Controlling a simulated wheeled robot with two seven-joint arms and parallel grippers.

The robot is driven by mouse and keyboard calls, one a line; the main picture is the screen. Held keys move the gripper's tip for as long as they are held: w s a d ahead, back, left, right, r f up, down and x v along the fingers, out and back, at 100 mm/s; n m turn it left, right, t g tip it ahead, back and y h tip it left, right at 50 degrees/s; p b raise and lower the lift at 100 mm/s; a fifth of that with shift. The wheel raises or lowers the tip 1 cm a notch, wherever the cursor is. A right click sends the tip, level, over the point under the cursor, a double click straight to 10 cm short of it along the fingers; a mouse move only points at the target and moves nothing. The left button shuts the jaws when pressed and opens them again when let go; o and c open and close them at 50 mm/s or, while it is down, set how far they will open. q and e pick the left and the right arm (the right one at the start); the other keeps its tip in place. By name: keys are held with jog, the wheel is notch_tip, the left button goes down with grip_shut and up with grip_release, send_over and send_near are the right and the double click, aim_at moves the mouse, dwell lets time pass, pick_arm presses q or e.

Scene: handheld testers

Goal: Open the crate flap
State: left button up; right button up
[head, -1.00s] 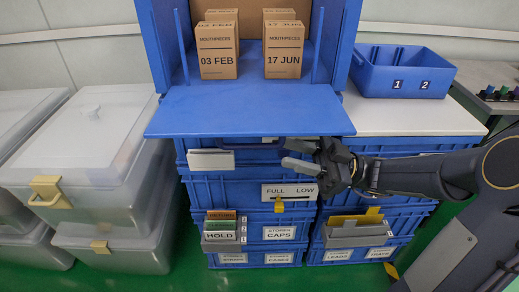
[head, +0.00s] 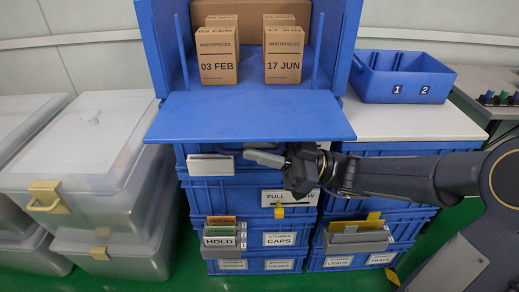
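The blue crate flap (head: 250,117) is folded down at the front of the upper blue crate (head: 352,45) and sticks out like a shelf, so the crate's front is open. Inside, two brown mouthpiece boxes face me, marked 03 FEB (head: 217,57) and 17 JUN (head: 283,56). My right gripper (head: 266,158) is just below the flap's front edge, right of centre, pointing left. Its fingers overlap in this view, so their gap is unclear, and I see nothing held. I cannot tell whether it touches the flap. My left gripper is out of view.
Stacked blue crates (head: 240,190) stand below the flap, behind my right arm. A blue two-compartment tray (head: 405,80) sits on a white top (head: 415,122) at right. Clear lidded bins (head: 90,150) fill the left. Green floor (head: 190,272) shows in front.

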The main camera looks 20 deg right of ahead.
aim_at(260, 139)
grip_shut()
jog(key=shift+s+r+m+t+h+p, duration=0.15)
jog(key=shift+r+m+t, duration=0.35)
jog(key=shift+r+m, duration=0.3)
jog(key=shift+s+r+m+t+h+p, duration=0.15)
jog(key=shift+r+m+t, duration=0.35)
jog(key=shift+r+m, duration=0.25)
jog(key=shift+w, duration=0.1)
jog(key=o, duration=0.5)
grip_release()
jog(key=shift+f, duration=0.1)
jog(key=v, duration=0.7)
jog(key=shift+d+f, duration=0.2)
jog(key=shift+d, duration=0.1)
